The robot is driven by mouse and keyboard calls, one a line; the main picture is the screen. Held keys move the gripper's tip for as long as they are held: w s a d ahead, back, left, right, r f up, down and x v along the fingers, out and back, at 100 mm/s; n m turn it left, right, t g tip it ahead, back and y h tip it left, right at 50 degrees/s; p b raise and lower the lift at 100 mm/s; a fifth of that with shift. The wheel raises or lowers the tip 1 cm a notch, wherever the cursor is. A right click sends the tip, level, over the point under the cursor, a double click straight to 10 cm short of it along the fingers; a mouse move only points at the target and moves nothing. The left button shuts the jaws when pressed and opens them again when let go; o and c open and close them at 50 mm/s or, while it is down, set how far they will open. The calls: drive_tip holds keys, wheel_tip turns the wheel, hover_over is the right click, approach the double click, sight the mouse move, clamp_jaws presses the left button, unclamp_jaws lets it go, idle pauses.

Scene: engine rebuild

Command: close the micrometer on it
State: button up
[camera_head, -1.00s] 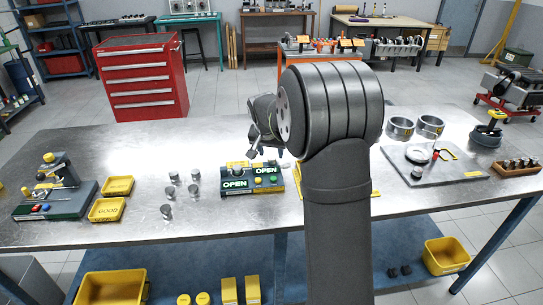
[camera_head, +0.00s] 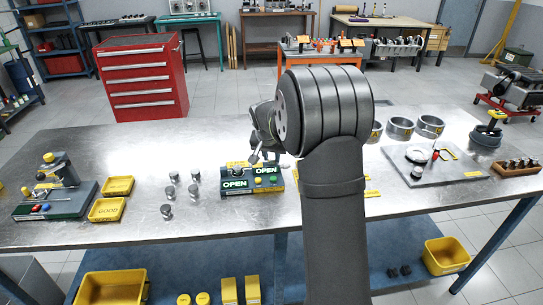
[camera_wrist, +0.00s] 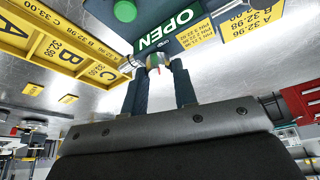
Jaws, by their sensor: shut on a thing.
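The micrometer station (camera_head: 252,180) is a dark green block on the bench, with two green displays reading OPEN and yellow and green buttons on its right part. My gripper (camera_head: 256,158) is over the station's upper edge, pointing down. In the wrist view, my gripper (camera_wrist: 158,72) is shut on a small rounded metal piece (camera_wrist: 156,60) with a red mark, close beside the OPEN display (camera_wrist: 167,30). I cannot tell whether this piece is part of the micrometer or loose. My fingers and arm hide part of the station.
Several metal cylinders (camera_head: 195,190) stand left of the station. Yellow trays (camera_head: 107,209) and another gauge stand (camera_head: 60,187) are farther left. A grey plate (camera_head: 430,170) with a gauge, metal rings (camera_head: 401,127) and a wooden rack (camera_head: 517,167) are at right.

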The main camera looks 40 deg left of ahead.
drive_tip(key=shift+n, duration=0.3)
drive_tip(key=n+g+y, duration=0.1)
drive_tip(key=n, duration=0.2)
drive_tip(key=n+g+y, duration=0.1)
drive_tip(key=n, duration=0.2)
drive_tip(key=shift+w+d, duration=0.1)
drive_tip(key=shift+d, duration=0.05)
drive_tip(key=n+g, duration=0.1)
drive_tip(key=n, duration=0.3)
drive_tip(key=shift+w+y, duration=0.1)
drive_tip(key=shift+y, duration=0.2)
drive_tip(key=n+g, duration=0.1)
drive_tip(key=n, duration=0.2)
drive_tip(key=shift+n+g, duration=0.3)
drive_tip(key=n+g, duration=0.1)
drive_tip(key=n, duration=0.1)
drive_tip(key=n+g, duration=0.1)
drive_tip(key=n, duration=0.2)
drive_tip(key=shift+w+h, duration=0.15)
drive_tip(key=shift+h, duration=0.25)
drive_tip(key=shift+n+g+h, duration=0.5)
drive_tip(key=shift+n+g, duration=0.1)
drive_tip(key=shift+n, duration=1.8)
